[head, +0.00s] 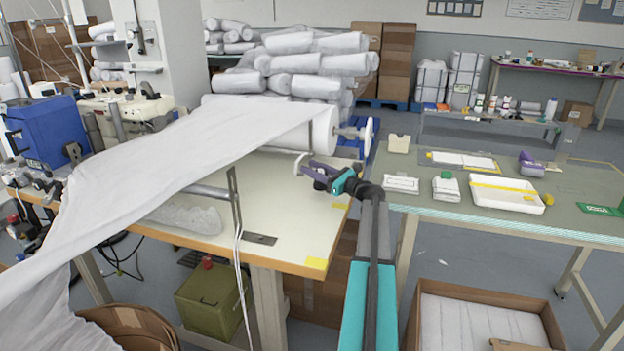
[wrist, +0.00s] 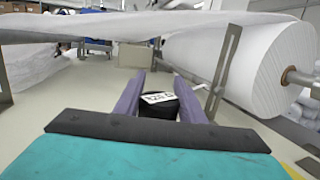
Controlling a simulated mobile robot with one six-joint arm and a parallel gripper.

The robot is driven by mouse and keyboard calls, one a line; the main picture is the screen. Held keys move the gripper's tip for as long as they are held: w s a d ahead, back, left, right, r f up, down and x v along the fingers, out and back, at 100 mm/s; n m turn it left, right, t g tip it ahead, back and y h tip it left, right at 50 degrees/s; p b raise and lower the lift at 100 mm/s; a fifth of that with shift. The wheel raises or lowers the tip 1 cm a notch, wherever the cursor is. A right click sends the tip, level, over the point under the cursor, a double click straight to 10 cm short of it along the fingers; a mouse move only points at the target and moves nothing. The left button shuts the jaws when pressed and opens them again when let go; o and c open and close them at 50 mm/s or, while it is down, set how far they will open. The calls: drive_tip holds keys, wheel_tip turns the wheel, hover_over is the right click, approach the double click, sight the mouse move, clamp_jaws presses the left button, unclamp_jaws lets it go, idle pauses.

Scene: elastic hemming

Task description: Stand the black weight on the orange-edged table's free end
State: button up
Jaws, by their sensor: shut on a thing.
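The black weight (wrist: 158,107) has a white printed label on top and sits between the purple fingers of my gripper (wrist: 159,92) in the wrist view. The gripper is shut on it. In the head view my gripper (head: 303,166) is over the right end of the orange-edged table (head: 300,228), near the white roll. The weight is hard to make out there, and I cannot tell whether its base touches the tabletop.
A large white fabric roll (head: 270,118) lies behind my gripper, its cloth stretched to the left. A slotted metal upright (wrist: 225,62) stands close by the fingers. A green-topped table (head: 440,212) with a white tray (head: 507,194) stands to the right. The cream tabletop's front right is mostly clear.

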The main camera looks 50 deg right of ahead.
drive_tip(key=shift+f, duration=1.8)
drive_tip(key=shift+f, duration=0.15)
drive_tip(key=o, duration=1.3)
drive_tip(key=shift+s, duration=0.1)
drive_tip(key=b+v, duration=0.1)
drive_tip(key=v, duration=1.1)
